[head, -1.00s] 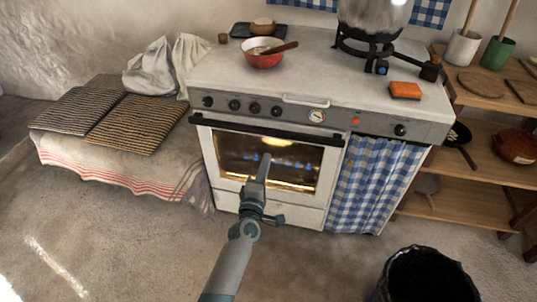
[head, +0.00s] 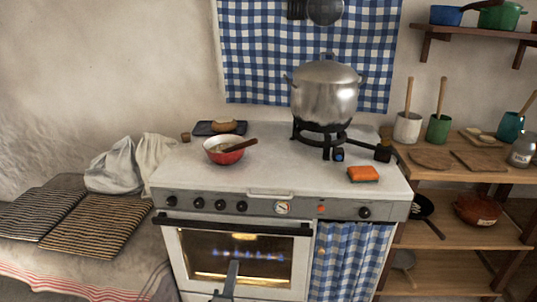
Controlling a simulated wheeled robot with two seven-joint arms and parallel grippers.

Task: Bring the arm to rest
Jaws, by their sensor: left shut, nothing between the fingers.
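My left gripper (head: 231,277) shows at the bottom edge of the head view, in front of the oven door. Its fingers are shut with nothing between them, and they point up toward the oven window. The rest of my left arm is below the frame. The white stove (head: 240,178) stands behind it with its oven door (head: 190,262) closed and a row of flames glowing inside. I cannot tell whether the fingertips touch the door. My right gripper is not in view.
Wooden shelves (head: 440,237) stand to the right. A cloth-covered bench with striped mats (head: 95,221) is to the left.

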